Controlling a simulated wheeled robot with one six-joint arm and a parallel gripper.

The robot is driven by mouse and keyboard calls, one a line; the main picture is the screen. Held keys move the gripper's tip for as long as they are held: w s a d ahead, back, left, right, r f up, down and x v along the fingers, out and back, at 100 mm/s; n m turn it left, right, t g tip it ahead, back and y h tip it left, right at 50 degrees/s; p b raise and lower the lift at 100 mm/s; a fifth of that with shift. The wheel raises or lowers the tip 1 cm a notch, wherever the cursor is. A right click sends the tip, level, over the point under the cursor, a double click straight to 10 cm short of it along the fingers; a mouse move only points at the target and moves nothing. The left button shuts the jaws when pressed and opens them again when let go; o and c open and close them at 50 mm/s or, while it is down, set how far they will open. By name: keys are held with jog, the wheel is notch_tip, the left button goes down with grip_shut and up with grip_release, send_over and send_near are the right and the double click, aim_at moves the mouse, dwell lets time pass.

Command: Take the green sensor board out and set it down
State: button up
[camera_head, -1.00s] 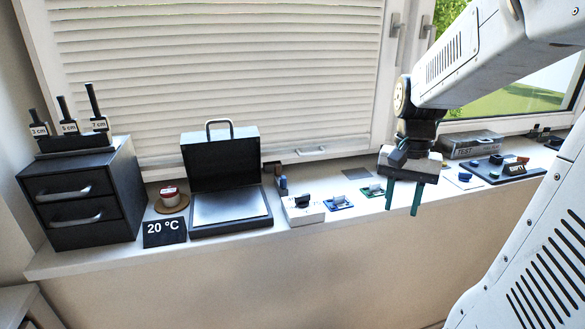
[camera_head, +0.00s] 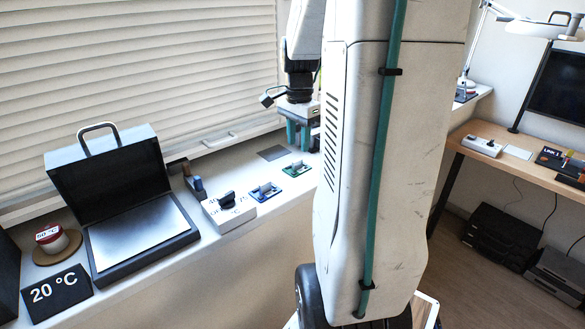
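The green sensor board (camera_head: 296,169), a small green plate with a grey raised part, lies on the white window sill. A similar blue board (camera_head: 265,193) lies to its left. My gripper (camera_head: 299,148) has teal fingers pointing down, just above the green board in the picture. The fingers stand apart with nothing seen between them. I cannot tell the exact height or depth gap to the board. My arm covers part of the gripper's right side and the sill beyond.
A dark flat patch (camera_head: 272,153) lies behind. A wooden desk (camera_head: 520,170) stands at right.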

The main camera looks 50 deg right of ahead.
aim_at(297, 160)
jog(key=f, duration=0.6)
jog(key=shift+w+d+f, duration=0.2)
jog(key=shift+w, duration=0.1)
jog(key=shift+c, duration=0.3)
grip_shut()
